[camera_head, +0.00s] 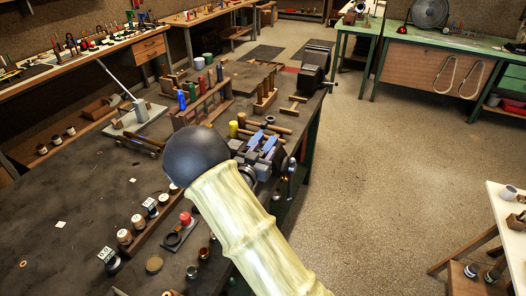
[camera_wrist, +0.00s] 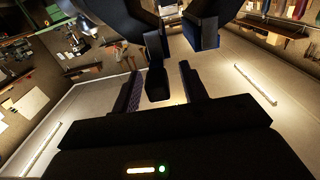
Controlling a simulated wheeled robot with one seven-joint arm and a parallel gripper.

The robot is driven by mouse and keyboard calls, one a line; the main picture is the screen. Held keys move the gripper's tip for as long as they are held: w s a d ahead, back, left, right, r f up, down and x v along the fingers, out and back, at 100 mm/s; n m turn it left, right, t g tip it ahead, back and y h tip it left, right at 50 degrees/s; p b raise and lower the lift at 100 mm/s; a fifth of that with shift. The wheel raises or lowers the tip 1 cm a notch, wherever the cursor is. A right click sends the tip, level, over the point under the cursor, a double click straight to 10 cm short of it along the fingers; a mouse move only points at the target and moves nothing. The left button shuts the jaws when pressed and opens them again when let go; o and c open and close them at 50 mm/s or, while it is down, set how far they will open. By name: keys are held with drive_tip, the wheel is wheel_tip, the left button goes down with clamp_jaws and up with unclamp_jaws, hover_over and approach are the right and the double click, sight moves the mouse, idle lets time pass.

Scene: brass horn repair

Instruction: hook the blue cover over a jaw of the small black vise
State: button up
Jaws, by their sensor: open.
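A small dark vise (camera_head: 262,158) stands near the right edge of the workbench in the head view, partly hidden by my arm. Two blue pieces, one a blue cover (camera_head: 269,144) and the other a blue strip (camera_head: 252,141), show at its top. Whether either is hooked over a jaw is too small to tell. My gripper (camera_wrist: 160,70) shows in the wrist view with its two dark fingers apart. A black block shows between the fingers; I cannot tell what it is. My gripper does not show in the head view, and I see no blue cover in it.
A larger black vise (camera_head: 315,62) sits at the bench's far right corner. A wooden tool rack (camera_head: 205,103) stands behind the small vise. Several jars and a red-topped item (camera_head: 185,218) lie in front. The floor (camera_head: 395,170) to the right is clear.

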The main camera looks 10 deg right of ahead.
drive_tip(key=b+v, duration=0.3)
drive_tip(key=v, duration=1.4)
idle(0.3)
drive_tip(key=s+d+n+g+y+p, duration=0.2)
drive_tip(key=s+d+g+y, duration=0.3)
drive_tip(key=s, duration=0.3)
drive_tip(key=s+d+n+g+y+p, duration=0.1)
drive_tip(key=s+d+n+g+y, duration=0.4)
drive_tip(key=s+g, duration=0.2)
drive_tip(key=shift+s+y+p, duration=0.3)
drive_tip(key=shift+s+p, duration=0.05)
